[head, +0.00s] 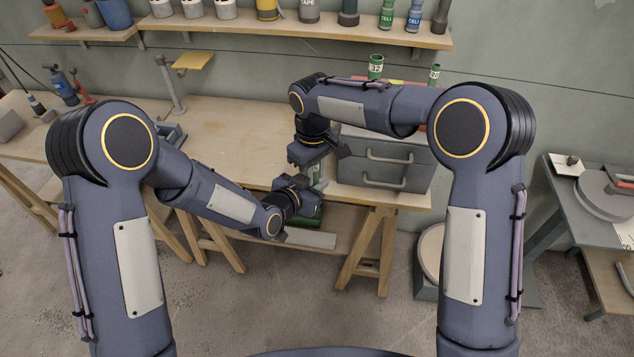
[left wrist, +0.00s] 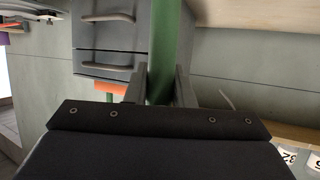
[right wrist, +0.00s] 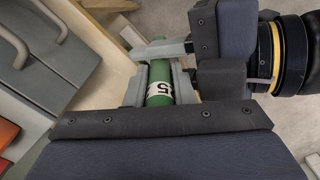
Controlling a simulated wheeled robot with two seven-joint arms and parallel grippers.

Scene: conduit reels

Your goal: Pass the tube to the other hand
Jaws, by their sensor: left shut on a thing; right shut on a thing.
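The green tube (right wrist: 158,97) with a white label marked 5 stands between the fingers of my right gripper (right wrist: 158,82) in the right wrist view. It also shows in the left wrist view (left wrist: 168,50), between the fingers of my left gripper (left wrist: 170,88). Both grippers are shut on the tube at once. In the head view my right gripper (head: 320,158) is above and my left gripper (head: 308,186) just below it, in front of the workbench. The grippers hide most of the tube there.
A grey drawer box (head: 385,162) stands on the wooden workbench (head: 235,125) close to the right of the grippers. Green cylinders (head: 376,67) stand behind my right forearm. A wall shelf (head: 290,28) holds several cylinders. A side table (head: 575,215) is at the right.

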